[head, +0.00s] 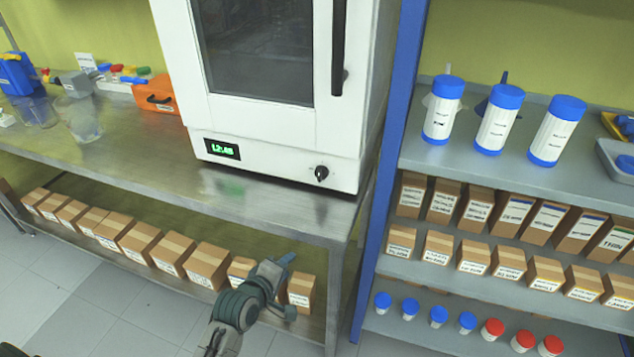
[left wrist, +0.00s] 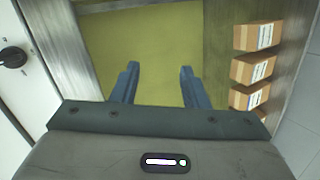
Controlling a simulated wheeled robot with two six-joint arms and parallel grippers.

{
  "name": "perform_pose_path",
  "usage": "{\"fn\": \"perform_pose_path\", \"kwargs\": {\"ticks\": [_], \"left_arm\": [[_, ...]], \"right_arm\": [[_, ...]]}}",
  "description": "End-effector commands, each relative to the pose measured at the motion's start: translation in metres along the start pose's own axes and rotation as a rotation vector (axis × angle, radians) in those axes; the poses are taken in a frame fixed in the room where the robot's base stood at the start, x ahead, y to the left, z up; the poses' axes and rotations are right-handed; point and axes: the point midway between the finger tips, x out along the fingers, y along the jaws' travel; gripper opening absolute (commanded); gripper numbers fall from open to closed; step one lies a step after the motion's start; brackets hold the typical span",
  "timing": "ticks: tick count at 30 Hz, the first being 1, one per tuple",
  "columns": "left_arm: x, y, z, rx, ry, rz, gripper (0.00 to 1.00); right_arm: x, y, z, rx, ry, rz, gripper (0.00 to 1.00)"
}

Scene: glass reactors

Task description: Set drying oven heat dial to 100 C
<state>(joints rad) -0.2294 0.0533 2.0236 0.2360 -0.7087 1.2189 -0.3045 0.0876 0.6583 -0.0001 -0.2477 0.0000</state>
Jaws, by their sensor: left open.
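The white drying oven (head: 280,140) stands on the steel bench, its door shut. Its black heat dial (head: 321,173) is at the lower right of the front panel. In the left wrist view the dial (left wrist: 12,57) shows at the left edge, with small marks around it too small to read. My left gripper (head: 288,284) is below and in front of the bench edge, lower than the dial and apart from it. In the left wrist view the left gripper (left wrist: 159,72) is open, with nothing between its blue fingers. My right gripper is not in view.
The steel bench (head: 130,150) has a lower shelf with a row of cardboard boxes (head: 140,240) close to my left gripper. A blue-framed rack (head: 388,170) with bottles and boxes stands right of the oven. A green display (head: 222,149) glows on the oven's panel.

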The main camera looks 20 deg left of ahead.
Motion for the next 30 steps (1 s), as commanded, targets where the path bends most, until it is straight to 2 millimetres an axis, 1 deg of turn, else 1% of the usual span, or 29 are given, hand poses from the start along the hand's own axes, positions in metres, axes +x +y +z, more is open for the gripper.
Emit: {"fn": "perform_pose_path", "kwargs": {"ticks": [1, 3, 6, 8, 11, 15, 18, 21, 26, 30], "left_arm": [[-0.010, 0.021, 0.000, -0.036, -0.002, 0.039, 0.40], [-0.024, 0.046, 0.000, -0.088, -0.008, 0.084, 0.40], [-0.044, 0.079, 0.001, -0.155, -0.021, 0.144, 0.40], [-0.058, 0.097, 0.001, -0.194, -0.031, 0.179, 0.40], [-0.049, 0.116, -0.003, -0.335, -0.045, 0.252, 0.40], [-0.044, 0.143, -0.009, -0.513, -0.076, 0.353, 0.40], [-0.042, 0.159, -0.012, -0.619, -0.101, 0.411, 0.40], [-0.040, 0.170, -0.015, -0.694, -0.123, 0.452, 0.40], [-0.030, 0.180, -0.017, -0.732, -0.134, 0.471, 0.40], [-0.010, 0.191, -0.018, -0.729, -0.133, 0.470, 0.40]], "right_arm": [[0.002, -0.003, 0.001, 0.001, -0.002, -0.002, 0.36], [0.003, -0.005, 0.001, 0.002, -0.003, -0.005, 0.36], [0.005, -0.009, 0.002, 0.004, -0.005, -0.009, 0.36], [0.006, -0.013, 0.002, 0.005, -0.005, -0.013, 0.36], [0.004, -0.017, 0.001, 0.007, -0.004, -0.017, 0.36], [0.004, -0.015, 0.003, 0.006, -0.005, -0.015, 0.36], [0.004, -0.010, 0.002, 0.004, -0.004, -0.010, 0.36], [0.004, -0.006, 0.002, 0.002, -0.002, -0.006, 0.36], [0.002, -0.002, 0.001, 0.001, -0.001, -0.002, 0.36], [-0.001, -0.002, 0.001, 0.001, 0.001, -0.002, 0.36]]}}
